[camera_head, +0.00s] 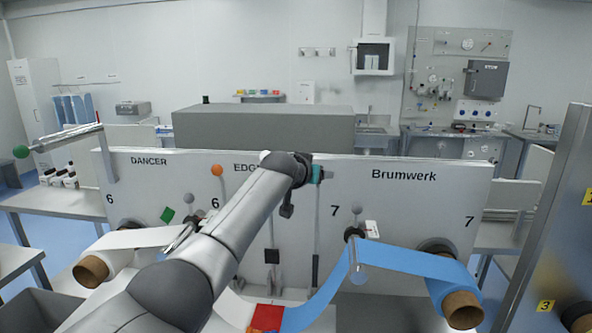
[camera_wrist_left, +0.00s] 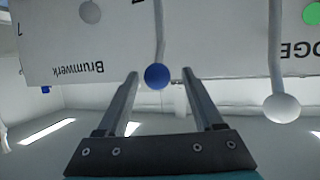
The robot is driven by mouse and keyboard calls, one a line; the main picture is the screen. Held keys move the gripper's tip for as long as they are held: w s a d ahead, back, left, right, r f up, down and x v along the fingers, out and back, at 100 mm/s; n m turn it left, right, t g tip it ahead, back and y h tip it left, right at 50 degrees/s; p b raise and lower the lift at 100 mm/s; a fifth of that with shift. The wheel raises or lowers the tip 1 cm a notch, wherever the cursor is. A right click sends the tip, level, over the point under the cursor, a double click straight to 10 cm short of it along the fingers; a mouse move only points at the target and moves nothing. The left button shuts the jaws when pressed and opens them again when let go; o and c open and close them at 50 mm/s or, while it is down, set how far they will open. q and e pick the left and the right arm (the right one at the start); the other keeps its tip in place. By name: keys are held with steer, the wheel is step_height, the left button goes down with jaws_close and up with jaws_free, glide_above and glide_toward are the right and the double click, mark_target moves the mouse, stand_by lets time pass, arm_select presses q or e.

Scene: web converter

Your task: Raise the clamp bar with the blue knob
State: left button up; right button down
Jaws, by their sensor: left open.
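The blue knob (camera_wrist_left: 157,76) shows in the left wrist view, at the end of a pale bar (camera_wrist_left: 159,28). My left gripper (camera_wrist_left: 159,88) is open, with the knob between its fingertips in that view; I cannot tell whether either finger touches it. In the head view my left arm reaches up from the bottom to the top edge of the white panel (camera_head: 420,175). The wrist hides the blue knob there, and the fingers are not clearly visible. My right gripper is not in view.
A white knob (camera_wrist_left: 282,108) on another bar stands right of the gripper in the wrist view. An orange knob (camera_head: 217,170) and a grey knob (camera_head: 357,210) stand before the panel. A blue web (camera_head: 400,263) runs to a roll at right; a white web lies left.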

arm_select(q)
steer(key=b+v, duration=0.1)
steer(key=v, duration=1.2)
steer(key=shift+s+b, duration=0.3)
steer(key=shift+b, duration=0.1)
